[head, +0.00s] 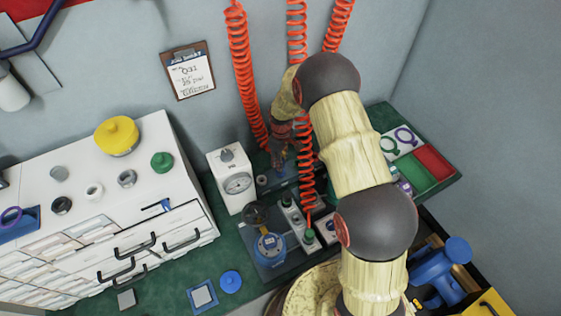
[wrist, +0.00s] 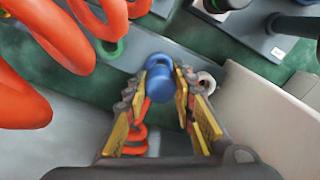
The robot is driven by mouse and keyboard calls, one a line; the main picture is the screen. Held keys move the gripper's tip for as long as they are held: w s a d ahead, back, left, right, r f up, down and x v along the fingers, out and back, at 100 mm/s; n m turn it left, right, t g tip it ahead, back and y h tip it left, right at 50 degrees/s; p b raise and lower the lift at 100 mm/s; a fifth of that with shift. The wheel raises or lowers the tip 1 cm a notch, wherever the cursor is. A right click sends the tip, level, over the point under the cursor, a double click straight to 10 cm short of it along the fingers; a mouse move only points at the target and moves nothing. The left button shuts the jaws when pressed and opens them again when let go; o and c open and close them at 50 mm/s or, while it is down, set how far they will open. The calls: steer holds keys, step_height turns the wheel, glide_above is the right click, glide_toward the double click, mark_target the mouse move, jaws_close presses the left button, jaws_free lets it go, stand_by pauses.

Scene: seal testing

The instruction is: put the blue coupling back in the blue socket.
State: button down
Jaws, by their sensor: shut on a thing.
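My gripper (wrist: 166,98) has its yellow-padded fingers shut on the blue coupling (wrist: 160,72), seen in the middle of the wrist view. An orange coiled hose (wrist: 139,136) shows between the fingers below the coupling. In the head view my gripper (head: 281,160) is near the wall, behind the dial gauge's right side; the coupling cannot be made out there. A grey bar (wrist: 140,57) lies beyond the coupling in the wrist view, with a green ring (wrist: 110,48) on it. I cannot make out the blue socket for certain.
Several orange coiled hoses (head: 239,60) hang close around my arm. A white dial gauge (head: 237,184) stands left of my gripper. A blue valve body (head: 270,246) and a green coupling (head: 309,237) are nearer. A white drawer cabinet (head: 90,222) fills the left.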

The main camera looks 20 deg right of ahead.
steer(key=shift+f+b, duration=0.65)
steer(key=shift+f, duration=0.7)
steer(key=c, duration=1.4)
jaws_free()
step_height(320, 180, up, 12)
steer(key=shift+d+r, duration=0.1)
steer(key=shift+w, duration=0.1)
